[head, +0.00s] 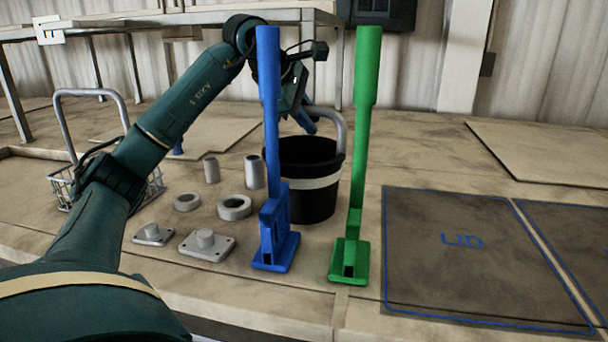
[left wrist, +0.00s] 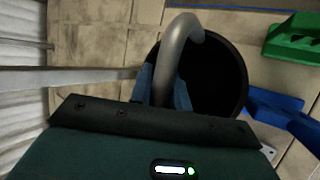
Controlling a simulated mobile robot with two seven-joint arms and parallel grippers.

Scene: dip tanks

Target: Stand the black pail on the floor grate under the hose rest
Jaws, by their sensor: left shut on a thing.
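The black pail (head: 318,196), with a pale band and a grey arched handle (head: 341,128), is behind a blue lever and a green lever in the head view. It looks upright; I cannot tell whether its bottom touches the worktop. My left gripper (head: 306,122) reaches over the pail from behind, partly hidden by the blue lever. In the left wrist view its blue fingers (left wrist: 165,88) are shut on the grey handle, over the dark opening of the pail (left wrist: 222,85). The floor grate and hose rest are not in view. My right gripper is not in view.
The upright blue lever (head: 270,130) and green lever (head: 362,120) stand close in front of the pail. A wire basket (head: 62,185) and several grey metal parts (head: 234,207) are at left. A flat blue-outlined area marked LID (head: 440,270) lies at right.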

